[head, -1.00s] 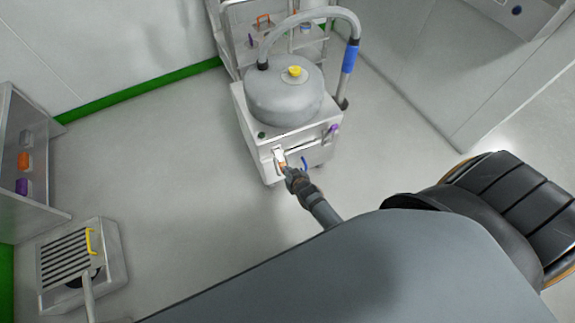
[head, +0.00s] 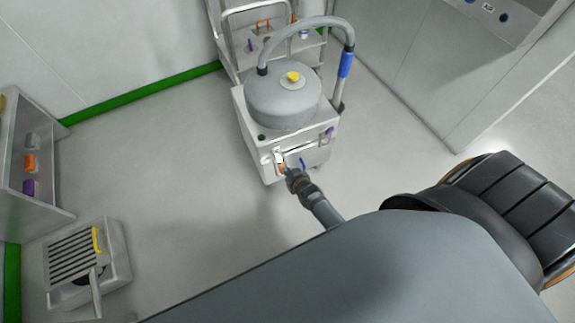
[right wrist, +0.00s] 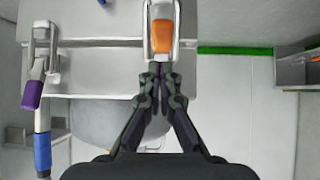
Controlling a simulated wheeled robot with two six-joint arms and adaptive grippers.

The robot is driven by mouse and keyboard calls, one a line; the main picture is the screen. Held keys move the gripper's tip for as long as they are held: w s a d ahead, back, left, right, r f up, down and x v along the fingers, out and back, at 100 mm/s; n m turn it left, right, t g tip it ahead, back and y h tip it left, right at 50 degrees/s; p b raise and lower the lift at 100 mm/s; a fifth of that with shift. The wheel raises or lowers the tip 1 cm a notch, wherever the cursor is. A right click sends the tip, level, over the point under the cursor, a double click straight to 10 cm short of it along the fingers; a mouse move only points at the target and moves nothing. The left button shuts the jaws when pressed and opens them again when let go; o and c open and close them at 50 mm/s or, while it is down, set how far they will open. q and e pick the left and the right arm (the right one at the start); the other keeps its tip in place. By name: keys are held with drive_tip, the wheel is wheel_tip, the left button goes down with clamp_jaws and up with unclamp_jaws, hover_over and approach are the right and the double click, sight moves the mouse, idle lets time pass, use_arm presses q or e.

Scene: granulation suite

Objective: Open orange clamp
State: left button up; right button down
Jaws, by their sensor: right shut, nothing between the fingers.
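The orange clamp (head: 282,168) is on the front of a white wheeled machine, near its left front corner. In the right wrist view the clamp shows as an orange grip (right wrist: 162,36) inside a pale metal loop. My right gripper (head: 291,174) is at the clamp in the head view. In the right wrist view its fingertips (right wrist: 160,72) are together, just below the orange grip, with nothing visible between them. I cannot tell whether they touch the metal loop. My left gripper is not in view.
The machine carries a grey round tank (head: 284,102) with a yellow knob and a hose. A purple clamp (right wrist: 33,95) is on the same machine. A shelf unit (head: 45,200) and a slatted floor box (head: 122,270) stand at left. The floor between is clear.

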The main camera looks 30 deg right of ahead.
use_arm(q)
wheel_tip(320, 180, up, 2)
drive_tip(key=shift+p, duration=0.5)
use_arm(e)
drive_tip(key=s+r, duration=0.3)
drive_tip(key=s, duration=0.6)
drive_tip(key=shift+s+a+r, duration=0.15)
drive_tip(key=shift+r, duration=0.1)
use_arm(q)
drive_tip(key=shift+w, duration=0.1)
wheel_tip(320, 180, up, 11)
drive_tip(key=p, duration=1.1)
use_arm(e)
drive_tip(key=s+d+f+g, duration=0.2)
drive_tip(key=s+f+g, duration=0.1)
drive_tip(key=s, duration=0.6)
drive_tip(key=s+d+f+g, duration=0.3)
drive_tip(key=s+f, duration=0.1)
drive_tip(key=s, duration=0.5)
drive_tip(key=s+d+f+g, duration=0.2)
drive_tip(key=s+f+g, duration=0.1)
drive_tip(key=s, duration=0.6)
drive_tip(key=shift+d+f+n, duration=0.2)
drive_tip(key=shift+f+n, duration=0.2)
drive_tip(key=shift+f, duration=0.35)
drive_tip(key=shift+s, duration=0.1)
